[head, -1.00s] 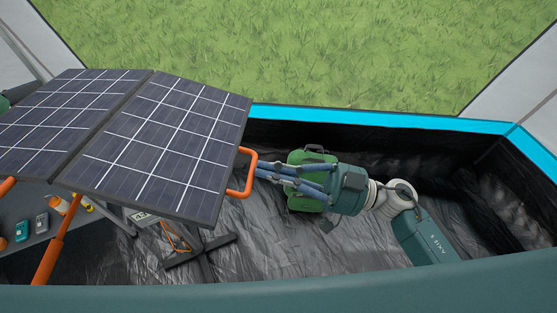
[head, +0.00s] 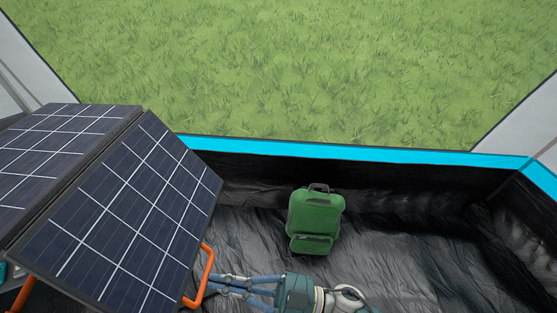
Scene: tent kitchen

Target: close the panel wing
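The solar panel has two dark gridded leaves joined at a seam. Its right wing (head: 130,215) slopes down to the right from the left leaf (head: 52,150). An orange handle (head: 207,272) sticks out from the wing's lower right edge. My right gripper (head: 212,287) comes in from the right, low in the head view, with its blue-grey fingers at this handle. The fingers look closed around the handle, though their tips are partly hidden there. My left gripper is not in view.
A green backpack (head: 316,215) stands on the dark tent floor (head: 400,270) behind my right gripper. The blue-edged tent wall (head: 350,154) runs behind it, with grass beyond. The floor to the right is clear.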

